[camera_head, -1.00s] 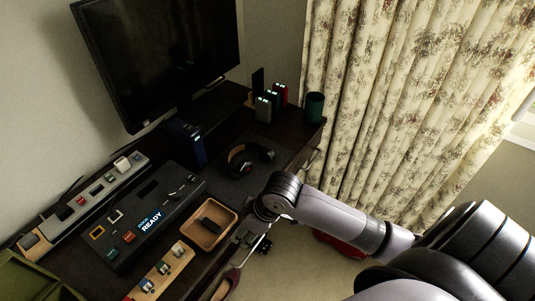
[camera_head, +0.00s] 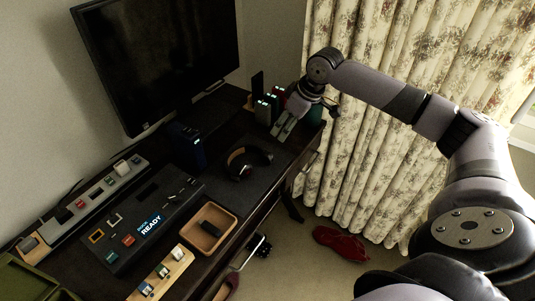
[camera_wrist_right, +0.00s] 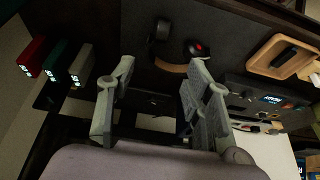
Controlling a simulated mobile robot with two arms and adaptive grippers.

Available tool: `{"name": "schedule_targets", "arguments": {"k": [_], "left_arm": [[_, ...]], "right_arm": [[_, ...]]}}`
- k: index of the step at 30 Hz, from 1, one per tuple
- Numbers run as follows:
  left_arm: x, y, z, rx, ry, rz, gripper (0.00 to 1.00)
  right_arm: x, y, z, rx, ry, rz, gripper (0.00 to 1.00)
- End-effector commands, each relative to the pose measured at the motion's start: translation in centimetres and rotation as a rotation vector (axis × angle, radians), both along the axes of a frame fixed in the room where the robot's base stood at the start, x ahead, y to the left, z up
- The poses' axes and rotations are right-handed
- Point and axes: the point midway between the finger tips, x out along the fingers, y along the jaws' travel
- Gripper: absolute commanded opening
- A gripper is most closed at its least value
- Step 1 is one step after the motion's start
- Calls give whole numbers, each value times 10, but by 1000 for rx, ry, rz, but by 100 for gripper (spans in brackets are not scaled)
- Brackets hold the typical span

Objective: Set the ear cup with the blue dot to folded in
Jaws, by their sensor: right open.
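The headphones (camera_head: 248,161), dark with a brown band, lie on the dark desk mat in the head view. In the right wrist view, one ear cup (camera_wrist_right: 197,49) carries a red dot and the other ear cup (camera_wrist_right: 162,29) is plain dark from here. I see no blue dot; it is hidden or too small to tell. The brown band (camera_wrist_right: 171,67) shows between the fingertips. My right gripper (camera_head: 283,130) is open and empty, above the back right of the desk, apart from the headphones. It also shows in the right wrist view (camera_wrist_right: 163,72). My left gripper is not in view.
Red, green and grey boxes with lit digits (camera_wrist_right: 56,62) stand close beside my right gripper. A monitor (camera_head: 160,60) stands at the back. A black console (camera_head: 150,222), a wooden tray (camera_head: 235,219) and a slotted wooden strip (camera_head: 182,257) fill the left and front.

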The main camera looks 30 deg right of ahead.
Motion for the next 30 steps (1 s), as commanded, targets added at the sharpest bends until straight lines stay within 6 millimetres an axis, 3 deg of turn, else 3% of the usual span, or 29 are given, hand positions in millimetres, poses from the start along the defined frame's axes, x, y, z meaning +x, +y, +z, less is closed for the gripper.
{"name": "schedule_targets", "arguments": {"k": [18, 24, 30], "left_arm": [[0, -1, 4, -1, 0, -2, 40], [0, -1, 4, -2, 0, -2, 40], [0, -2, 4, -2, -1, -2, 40]], "right_arm": [[45, 21, -119, 0, 2, 1, 46], [54, 24, -143, -1, 1, 1, 46], [57, 26, -151, -2, -1, 2, 46]]}}
